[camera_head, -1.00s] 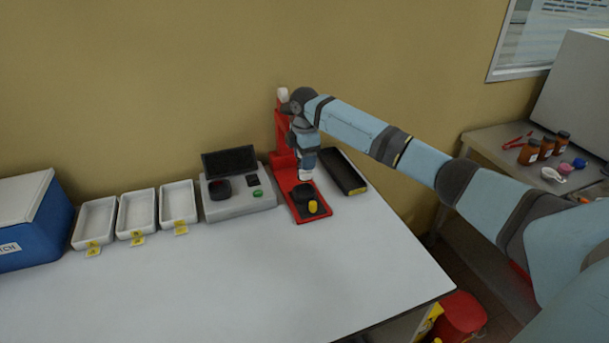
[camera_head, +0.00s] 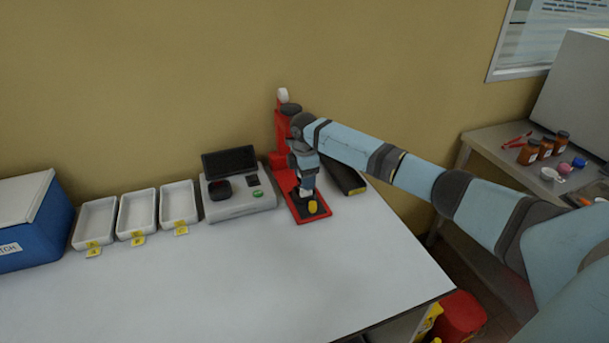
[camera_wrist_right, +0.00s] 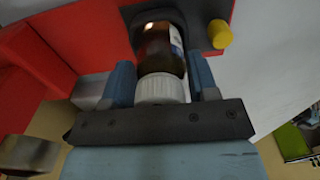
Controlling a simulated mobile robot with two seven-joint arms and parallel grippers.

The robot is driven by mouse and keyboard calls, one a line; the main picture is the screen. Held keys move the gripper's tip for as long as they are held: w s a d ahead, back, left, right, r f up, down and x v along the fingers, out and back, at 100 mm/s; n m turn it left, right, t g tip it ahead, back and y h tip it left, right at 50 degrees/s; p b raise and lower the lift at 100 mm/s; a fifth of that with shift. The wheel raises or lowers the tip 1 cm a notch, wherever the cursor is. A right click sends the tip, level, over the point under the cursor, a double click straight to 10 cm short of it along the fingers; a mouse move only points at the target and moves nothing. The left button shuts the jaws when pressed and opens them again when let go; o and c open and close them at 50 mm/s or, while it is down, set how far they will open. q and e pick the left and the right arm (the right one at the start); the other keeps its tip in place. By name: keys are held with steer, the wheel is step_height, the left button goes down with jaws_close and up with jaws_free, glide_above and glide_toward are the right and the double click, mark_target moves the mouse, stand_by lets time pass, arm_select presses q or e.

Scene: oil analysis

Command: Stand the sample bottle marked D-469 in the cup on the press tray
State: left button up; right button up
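An amber sample bottle (camera_wrist_right: 160,50) with a white ribbed cap (camera_wrist_right: 160,89) sits between the fingers of my right gripper (camera_wrist_right: 161,84). The fingers lie close on both sides of it. Its label is partly visible but unreadable. The bottle's far end is at the dark cup (camera_wrist_right: 183,22) on the press tray; I cannot tell if it rests on the cup's floor. In the head view my right gripper (camera_head: 307,190) is low over the red press tray (camera_head: 309,219), hiding most of the cup and bottle. My left gripper is not in view.
The red press (camera_head: 282,130) stands behind the tray. A yellow knob (camera_head: 313,207) is at the tray's front, and a black tray (camera_head: 349,180) is close on the right. A grey instrument (camera_head: 238,204) and white trays (camera_head: 137,215) stand left. The table front is clear.

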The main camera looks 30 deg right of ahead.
steer(key=o, duration=0.3)
steer(key=shift+r, duration=0.2)
step_height(320, 180, up, 12)
steer(key=shift+r, duration=0.15)
stand_by(0.6)
